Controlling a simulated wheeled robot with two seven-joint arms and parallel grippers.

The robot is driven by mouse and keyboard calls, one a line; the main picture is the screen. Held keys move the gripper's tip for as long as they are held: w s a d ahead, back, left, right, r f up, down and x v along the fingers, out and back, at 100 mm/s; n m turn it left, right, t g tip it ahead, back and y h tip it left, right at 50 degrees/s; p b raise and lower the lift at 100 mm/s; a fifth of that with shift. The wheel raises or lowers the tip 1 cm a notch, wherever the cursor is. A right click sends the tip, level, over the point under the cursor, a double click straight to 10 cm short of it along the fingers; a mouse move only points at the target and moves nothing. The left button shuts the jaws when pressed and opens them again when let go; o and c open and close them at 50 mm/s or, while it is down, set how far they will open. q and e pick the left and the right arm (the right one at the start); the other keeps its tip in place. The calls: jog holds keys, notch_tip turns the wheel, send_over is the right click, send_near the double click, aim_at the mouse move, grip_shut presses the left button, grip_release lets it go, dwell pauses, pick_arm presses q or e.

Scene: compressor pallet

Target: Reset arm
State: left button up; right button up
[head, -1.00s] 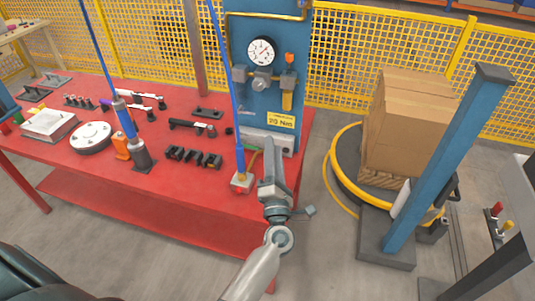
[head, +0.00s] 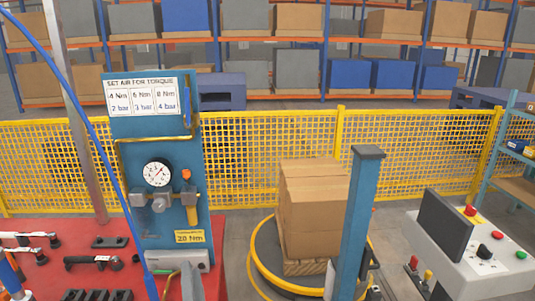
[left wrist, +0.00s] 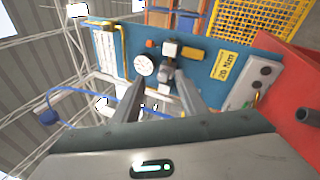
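My left gripper (head: 190,282) shows at the bottom of the head view, in front of the lower part of the blue air panel (head: 158,128). In the left wrist view the two fingers of my left gripper (left wrist: 160,92) stand apart with nothing between them. The panel with its round gauge (left wrist: 145,65) and yellow 20 Nm label (left wrist: 226,65) lies beyond the fingers there. My right gripper is in neither view.
The red bench (head: 100,262) holds several black tools at the left. A blue hose (head: 92,140) hangs before it. Stacked cartons (head: 315,205), a blue post (head: 358,215) and a control console (head: 470,245) stand to the right. A yellow mesh fence (head: 420,155) runs behind.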

pick_arm(q)
jog(key=s+d+f+m+g+h, duration=0.45)
jog(key=s+d+m+h, duration=0.2)
jog(key=m, duration=0.45)
jog(key=s+d+f+m+g+h, duration=0.3)
jog(key=s+d+f+m+h, duration=0.4)
jog(key=m, duration=0.4)
jog(key=s+a+f+m+g+y, duration=0.25)
jog(key=s+a+f, duration=0.2)
jog(key=s, duration=0.25)
jog(key=s+a+f+m+g+y, duration=0.1)
jog(key=s+a+f+g, duration=0.25)
jog(key=s+a, duration=0.35)
jog(key=s+a+f+m+g+y, duration=0.2)
jog(key=s+a+f+g, duration=0.15)
jog(key=s, duration=0.45)
notch_tip(320, 180, down, 30)
jog(key=s+g+b, duration=0.1)
jog(key=s+b, duration=0.1)
jog(key=b, duration=0.2)
jog(key=s+a+f+g+b, duration=0.1)
jog(key=s+f, duration=0.8)
jog(key=f, duration=0.2)
jog(key=s+a+f+b, duration=0.2)
jog(key=s+f, duration=0.7)
jog(key=f, duration=0.2)
jog(key=shift+a+f+g+y, duration=0.15)
jog(key=shift+f+g+y, duration=0.1)
jog(key=shift+g+y, duration=0.15)
